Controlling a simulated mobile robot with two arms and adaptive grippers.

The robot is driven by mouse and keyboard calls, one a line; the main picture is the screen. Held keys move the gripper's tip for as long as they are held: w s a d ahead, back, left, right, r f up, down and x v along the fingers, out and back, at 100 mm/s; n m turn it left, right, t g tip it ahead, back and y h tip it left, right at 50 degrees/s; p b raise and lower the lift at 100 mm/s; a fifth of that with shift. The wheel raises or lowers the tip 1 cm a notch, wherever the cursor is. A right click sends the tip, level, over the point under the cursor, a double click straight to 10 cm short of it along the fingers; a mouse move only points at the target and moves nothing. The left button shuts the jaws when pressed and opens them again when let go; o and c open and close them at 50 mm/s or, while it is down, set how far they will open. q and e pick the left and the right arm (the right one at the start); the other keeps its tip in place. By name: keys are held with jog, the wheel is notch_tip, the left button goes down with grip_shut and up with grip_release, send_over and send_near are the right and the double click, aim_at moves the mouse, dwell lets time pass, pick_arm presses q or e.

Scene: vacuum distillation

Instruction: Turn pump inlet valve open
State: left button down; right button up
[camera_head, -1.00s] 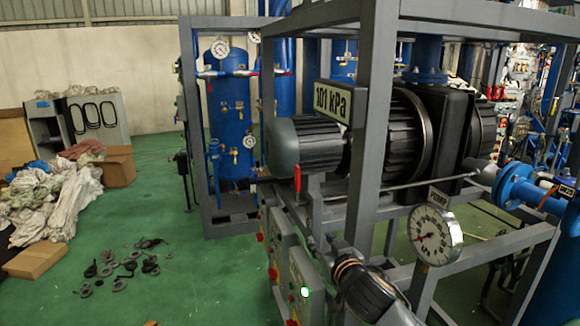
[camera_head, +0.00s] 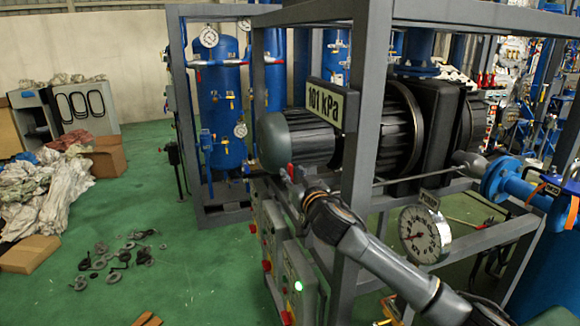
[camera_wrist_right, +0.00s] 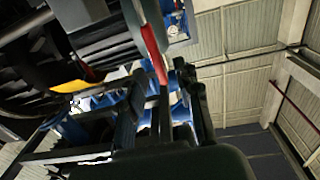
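The red valve lever (camera_head: 291,172) stands at the front of the pump frame, just below the grey pump motor. My right arm reaches in from the lower right, and my right gripper (camera_head: 300,187) is at the lever. In the wrist view the red lever (camera_wrist_right: 152,45) runs down toward the space between the two dark fingers of the right gripper (camera_wrist_right: 165,95). The fingers are apart with a gap; contact with the lever cannot be made out. The valve body is hidden. My left gripper is not in view.
A round pump gauge (camera_head: 425,234) is right of my arm. Control boxes (camera_head: 300,283) stand below. The green floor at left holds scattered dark parts (camera_head: 115,257).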

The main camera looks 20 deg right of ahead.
aim_at(292, 172)
jog(key=shift+w+p, duration=0.3)
jog(key=shift+w, duration=1.35)
grip_shut()
